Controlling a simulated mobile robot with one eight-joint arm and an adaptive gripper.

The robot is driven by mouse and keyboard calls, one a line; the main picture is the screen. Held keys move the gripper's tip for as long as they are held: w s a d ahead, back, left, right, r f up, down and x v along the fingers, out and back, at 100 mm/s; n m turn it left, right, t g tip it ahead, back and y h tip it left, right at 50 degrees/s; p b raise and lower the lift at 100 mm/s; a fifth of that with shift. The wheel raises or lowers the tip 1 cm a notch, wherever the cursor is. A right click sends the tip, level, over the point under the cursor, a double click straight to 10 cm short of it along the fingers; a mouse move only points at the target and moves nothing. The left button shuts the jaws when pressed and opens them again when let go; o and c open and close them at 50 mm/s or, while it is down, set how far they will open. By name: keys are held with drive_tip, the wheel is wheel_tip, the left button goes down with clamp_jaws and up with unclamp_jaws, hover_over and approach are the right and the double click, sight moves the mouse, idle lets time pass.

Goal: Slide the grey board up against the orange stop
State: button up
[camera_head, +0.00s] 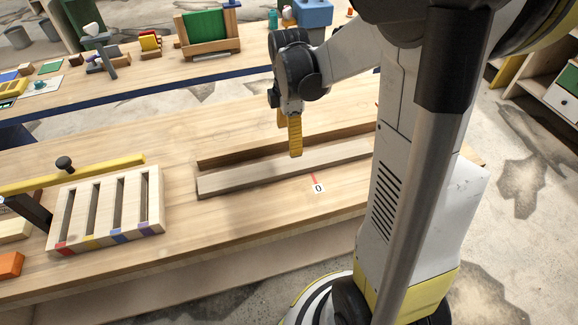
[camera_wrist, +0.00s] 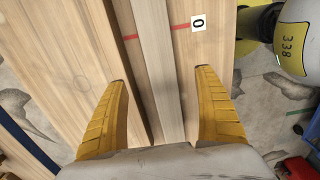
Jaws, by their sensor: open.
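The grey board (camera_head: 285,168) is a long pale greyish plank lying on the workbench. It also runs lengthwise through the wrist view (camera_wrist: 158,60). My gripper (camera_head: 294,152) is over the board with its yellow fingers pointing down. In the wrist view the gripper (camera_wrist: 160,78) is open, with one fingertip to each side of the board and nothing visibly clamped. I cannot tell whether the fingertips touch anything. An orange block (camera_head: 10,265) lies at the left picture edge, partly cut off; I cannot tell whether it is the stop. My arm hides the board's right end.
A browner wooden strip (camera_head: 235,152) lies behind the board. A red line with a "0" label (camera_head: 318,188) marks the bench in front. A slotted wooden rack (camera_head: 105,210) and a yellow bar (camera_head: 75,175) stand left. Bare bench (camera_head: 180,215) lies between rack and board.

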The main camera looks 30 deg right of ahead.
sight(283, 170)
idle(0.4)
